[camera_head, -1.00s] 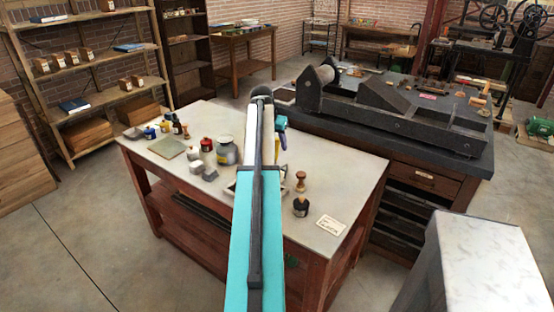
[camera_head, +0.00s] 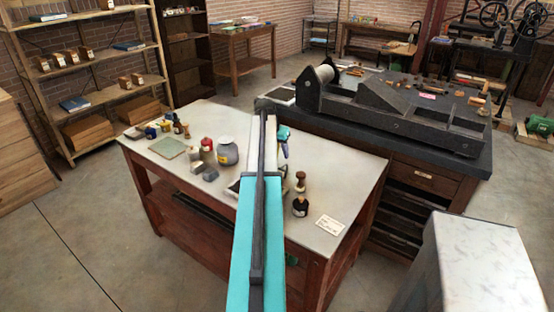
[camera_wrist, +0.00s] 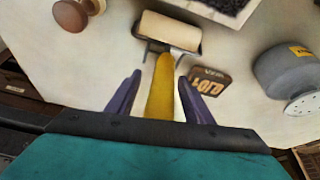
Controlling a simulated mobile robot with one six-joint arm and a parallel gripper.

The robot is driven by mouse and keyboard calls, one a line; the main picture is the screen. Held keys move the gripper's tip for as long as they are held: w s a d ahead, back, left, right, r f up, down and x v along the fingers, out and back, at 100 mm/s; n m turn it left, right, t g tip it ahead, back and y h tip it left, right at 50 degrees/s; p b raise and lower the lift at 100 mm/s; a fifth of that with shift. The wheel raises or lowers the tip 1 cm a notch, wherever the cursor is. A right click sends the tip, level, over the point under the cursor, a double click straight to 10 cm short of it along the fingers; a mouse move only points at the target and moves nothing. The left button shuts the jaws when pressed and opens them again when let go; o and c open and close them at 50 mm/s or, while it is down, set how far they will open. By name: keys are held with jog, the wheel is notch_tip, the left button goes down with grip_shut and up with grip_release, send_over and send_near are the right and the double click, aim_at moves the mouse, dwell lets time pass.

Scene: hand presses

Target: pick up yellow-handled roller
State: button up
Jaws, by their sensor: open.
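The yellow-handled roller (camera_wrist: 162,90) lies on the pale tabletop in the wrist view, with its cream cylinder (camera_wrist: 170,31) pointing away from me. My gripper (camera_wrist: 160,76) is open. Its two purple fingers stand on either side of the yellow handle, with a gap visible on each side. I cannot tell how high the fingers are above the table. In the head view my arm covers the middle of the pale-topped table (camera_head: 285,235), and the roller is hidden behind it.
A dark lettered block (camera_wrist: 209,86) lies close right of the handle. A grey jar (camera_wrist: 285,72) stands farther right. A wooden stamp handle (camera_wrist: 75,13) is at upper left, and a dark rough slab (camera_wrist: 222,7) is beyond the cylinder. A black bottle (camera_head: 300,207) stands right of my arm.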

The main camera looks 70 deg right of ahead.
jog(key=c, duration=1)
jog(key=shift+r, duration=0.15)
jog(key=shift+c, duration=0.2)
jog(key=shift+r+b, duration=0.7)
jog(key=shift+r, duration=1)
jog(key=shift+s+a, duration=0.25)
jog(key=shift+a, duration=0.55)
jog(key=s+a+r+b, duration=0.1)
jog(key=s+a, duration=0.3)
jog(key=a, duration=0.9)
jog(key=shift+a+r+b, duration=0.2)
jog(key=shift+a+b, duration=0.2)
jog(key=shift+b, duration=0.5)
jog(key=shift+w, duration=0.1)
